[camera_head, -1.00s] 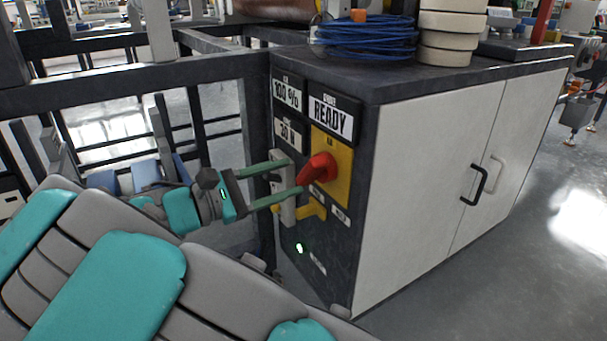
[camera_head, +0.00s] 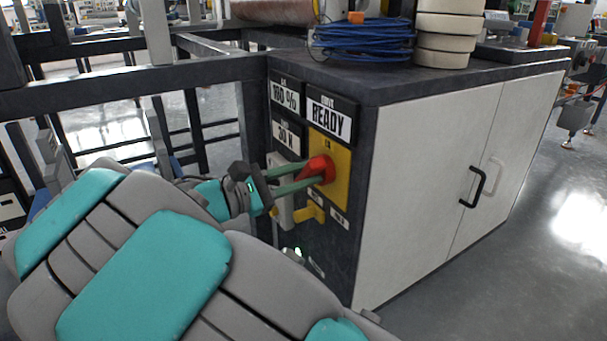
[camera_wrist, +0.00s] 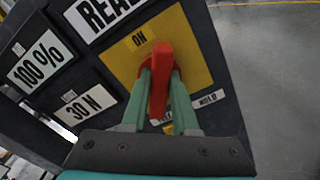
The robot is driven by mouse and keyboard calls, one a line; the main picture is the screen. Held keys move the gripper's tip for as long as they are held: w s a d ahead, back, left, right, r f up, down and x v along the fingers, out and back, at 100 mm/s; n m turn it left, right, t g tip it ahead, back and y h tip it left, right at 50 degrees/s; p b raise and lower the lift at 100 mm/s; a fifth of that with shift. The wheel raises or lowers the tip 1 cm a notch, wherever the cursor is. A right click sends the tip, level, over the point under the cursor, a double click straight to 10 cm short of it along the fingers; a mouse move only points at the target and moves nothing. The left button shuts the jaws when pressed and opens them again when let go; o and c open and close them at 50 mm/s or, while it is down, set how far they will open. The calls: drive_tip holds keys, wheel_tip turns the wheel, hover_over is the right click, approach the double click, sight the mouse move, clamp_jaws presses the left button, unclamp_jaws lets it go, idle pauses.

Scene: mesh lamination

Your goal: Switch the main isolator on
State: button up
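The main isolator is a red rotary handle (camera_head: 321,168) on a yellow plate (camera_head: 343,178) on the dark end panel of a cabinet. In the wrist view the red handle (camera_wrist: 160,80) stands upright in the picture on the yellow plate (camera_wrist: 192,50). An "ON" label (camera_wrist: 138,40) is above it to the left; a lower label is mostly hidden by my fingers. My gripper (camera_head: 312,171) has its green fingers on both sides of the handle. In the wrist view, my gripper (camera_wrist: 161,78) appears shut on it, fingertips against both sides.
A "READY" display (camera_head: 330,118), a "100 %" display (camera_head: 285,97) and a "30 N" display (camera_head: 287,135) surround the plate. A yellow lever (camera_head: 310,212) sits just below my fingers. Dark frame bars (camera_head: 130,88) stand left; open floor (camera_head: 500,270) lies right.

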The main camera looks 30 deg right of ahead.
clamp_jaws()
drive_tip(key=shift+r+p, duration=0.1)
drive_tip(key=shift+p, duration=0.2)
drive_tip(key=n+p, duration=0.1)
drive_tip(key=p, duration=0.2)
drive_tip(key=shift+r, duration=0.35)
drive_tip(key=n+p, duration=0.2)
drive_tip(key=p, duration=0.3)
drive_tip(key=shift+r+p, duration=0.15)
drive_tip(key=shift+p, duration=0.2)
drive_tip(key=n+p, duration=0.2)
drive_tip(key=p, duration=0.3)
drive_tip(key=shift+w+n+p, duration=0.1)
drive_tip(key=shift+n+p, duration=0.25)
drive_tip(key=shift+n, duration=0.05)
drive_tip(key=shift+f+n+p, duration=0.35)
drive_tip(key=shift+n+p, duration=0.25)
drive_tip(key=shift+p, duration=0.45)
drive_tip(key=shift+w+f, duration=0.1)
drive_tip(key=shift+f, duration=0.1)
